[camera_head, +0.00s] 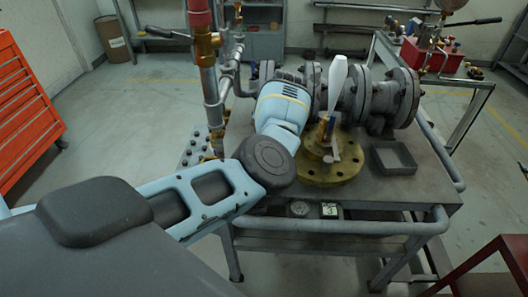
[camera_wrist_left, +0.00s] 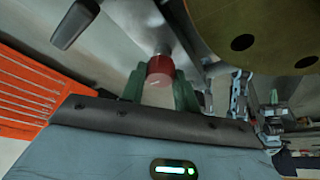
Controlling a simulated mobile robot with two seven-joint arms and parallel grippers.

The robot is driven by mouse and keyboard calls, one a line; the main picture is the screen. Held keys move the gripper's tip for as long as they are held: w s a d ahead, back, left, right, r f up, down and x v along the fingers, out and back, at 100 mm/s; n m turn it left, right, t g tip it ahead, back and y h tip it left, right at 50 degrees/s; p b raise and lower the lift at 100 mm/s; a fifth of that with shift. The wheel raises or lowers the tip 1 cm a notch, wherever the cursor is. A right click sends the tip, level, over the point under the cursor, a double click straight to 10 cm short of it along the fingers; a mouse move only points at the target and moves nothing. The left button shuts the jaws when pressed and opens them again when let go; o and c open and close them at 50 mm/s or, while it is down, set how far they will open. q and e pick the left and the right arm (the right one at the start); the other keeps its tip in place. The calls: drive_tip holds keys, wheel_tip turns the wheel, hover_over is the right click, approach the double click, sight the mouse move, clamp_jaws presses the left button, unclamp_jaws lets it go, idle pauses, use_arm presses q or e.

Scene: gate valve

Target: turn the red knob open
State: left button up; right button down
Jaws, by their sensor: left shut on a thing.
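The red knob (camera_wrist_left: 160,68) is a short red cylinder in the left wrist view, with a grey metal part behind it. The two dark green fingers of my left gripper (camera_wrist_left: 159,88) stand on either side of it and are shut on it. In the head view my pale blue left wrist (camera_head: 285,103) reaches over the bench beside the pipework, and it hides the fingers and the knob. My right gripper is in neither view.
A brass flange (camera_head: 328,172) with a white upright piece (camera_head: 338,78) stands right of my wrist. Grey flanged pipework (camera_head: 398,97) lies behind. A vertical pipe with a red top (camera_head: 199,14) rises close left.

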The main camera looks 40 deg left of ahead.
use_arm(q)
drive_tip(key=shift+n, duration=0.3)
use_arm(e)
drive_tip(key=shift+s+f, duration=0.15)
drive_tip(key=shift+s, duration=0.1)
use_arm(q)
drive_tip(key=o, duration=1)
drive_tip(key=shift+c, duration=0.2)
drive_tip(key=b+v, duration=0.1)
drive_tip(key=v, duration=0.6)
drive_tip(key=shift+w+r+b, duration=0.2)
drive_tip(key=shift+r+b, duration=0.15)
drive_tip(key=shift+r, duration=0.05)
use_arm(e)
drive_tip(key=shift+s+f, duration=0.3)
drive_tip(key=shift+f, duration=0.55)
use_arm(q)
drive_tip(key=shift+a, duration=0.1)
